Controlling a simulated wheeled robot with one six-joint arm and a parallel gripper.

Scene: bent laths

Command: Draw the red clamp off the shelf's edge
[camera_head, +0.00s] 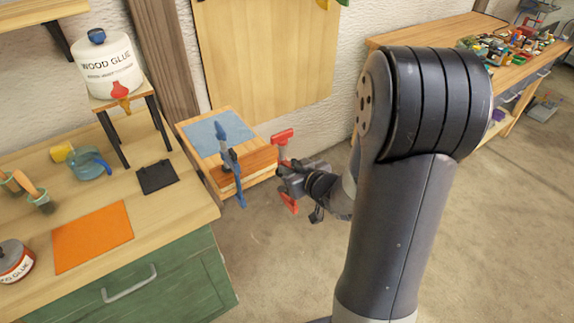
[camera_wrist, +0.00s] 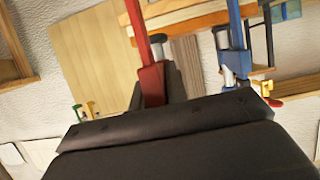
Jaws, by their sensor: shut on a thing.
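The red clamp (camera_head: 283,136) stands upright at the right end of the small wooden shelf (camera_head: 262,158). Its upper end shows above my gripper and its lower end below. My gripper (camera_head: 288,178) is shut on its middle, which the fingers hide. In the wrist view the red clamp (camera_wrist: 150,78) rises from between my dark fingers, and its bar crosses the end of the shelf's wooden layers (camera_wrist: 185,18). I cannot tell whether its jaws still touch the shelf. A blue clamp (camera_head: 230,160) sits on the shelf's front edge, left of my gripper; it also shows in the wrist view (camera_wrist: 238,60).
A blue mat (camera_head: 203,139) lies on the shelf. Left is a bench with an orange sheet (camera_head: 92,237), a black pad (camera_head: 157,177), a blue jug (camera_head: 89,162) and a wood glue tank (camera_head: 107,68) on a stand.

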